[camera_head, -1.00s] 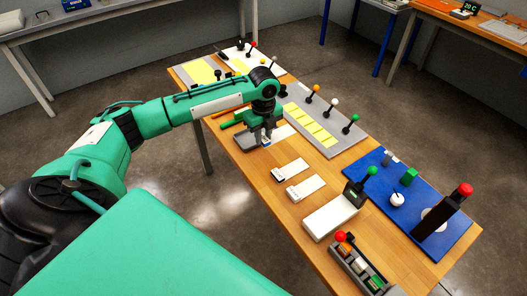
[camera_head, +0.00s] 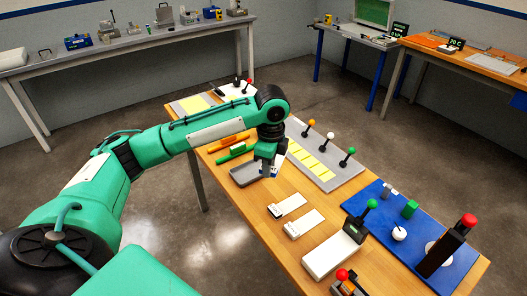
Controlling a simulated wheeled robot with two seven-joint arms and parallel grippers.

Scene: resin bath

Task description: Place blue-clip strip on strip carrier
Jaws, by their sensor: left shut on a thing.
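My left gripper (camera_head: 266,162) points down above the wooden table, shut on a small pale strip with a blue part (camera_head: 273,171), which I take as the blue-clip strip. Most of the strip is hidden by the fingers. Two other white strips lie on the table, one in the middle (camera_head: 290,204) and one nearer (camera_head: 306,223). A grey board with yellow pads (camera_head: 327,173) and several knobbed posts lies just right of the gripper. I cannot tell for sure which piece is the strip carrier. My right gripper is out of view.
A shallow grey tray (camera_head: 240,178) lies beside the gripper, with green (camera_head: 236,150) and orange (camera_head: 228,142) bars behind it. A white device with a green knob (camera_head: 334,253) and a blue mat (camera_head: 464,259) with upright items stand nearer right.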

